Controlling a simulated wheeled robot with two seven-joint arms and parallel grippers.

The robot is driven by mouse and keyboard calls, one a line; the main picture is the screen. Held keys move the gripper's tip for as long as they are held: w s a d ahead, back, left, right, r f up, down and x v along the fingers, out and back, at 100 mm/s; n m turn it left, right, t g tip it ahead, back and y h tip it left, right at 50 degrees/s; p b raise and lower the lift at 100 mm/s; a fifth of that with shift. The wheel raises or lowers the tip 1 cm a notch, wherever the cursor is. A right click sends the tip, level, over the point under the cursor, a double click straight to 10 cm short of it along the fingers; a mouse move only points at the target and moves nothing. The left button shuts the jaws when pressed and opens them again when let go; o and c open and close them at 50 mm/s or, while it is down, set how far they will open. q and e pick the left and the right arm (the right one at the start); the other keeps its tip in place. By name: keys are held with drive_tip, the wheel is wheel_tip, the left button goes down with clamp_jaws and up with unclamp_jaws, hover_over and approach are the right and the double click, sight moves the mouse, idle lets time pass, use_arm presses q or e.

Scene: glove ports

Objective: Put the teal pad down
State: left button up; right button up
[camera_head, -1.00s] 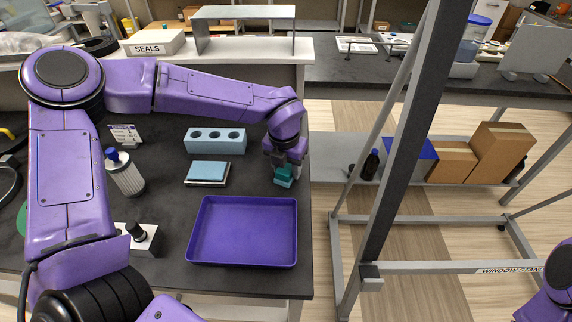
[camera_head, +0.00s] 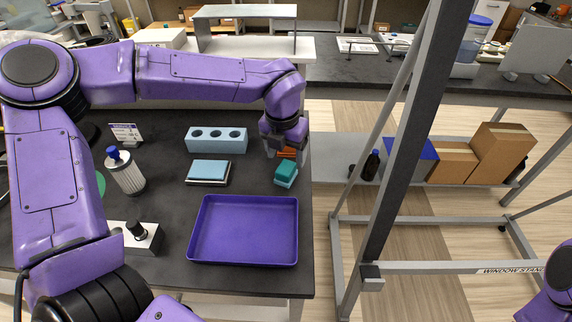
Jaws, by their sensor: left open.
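The teal pad (camera_head: 286,174) is a small block resting on the dark table near its right edge, behind the purple tray. My left gripper (camera_head: 286,153) is open and empty just behind and above the pad, apart from it. Its orange inner fingers show between the jaws. At the lower right edge a piece of my right arm shows, but its gripper is out of the picture.
A purple tray (camera_head: 243,231) lies empty in front of the pad. A light blue block with holes (camera_head: 216,140) and a blue pad on a small base (camera_head: 208,171) stand to the left. A grey window stand (camera_head: 392,180) rises to the right of the table.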

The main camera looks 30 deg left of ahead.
sight(284, 169)
use_arm(q)
wheel_tip(284, 169, up, 6)
drive_tip(key=s, duration=0.1)
drive_tip(key=shift+r, duration=0.25)
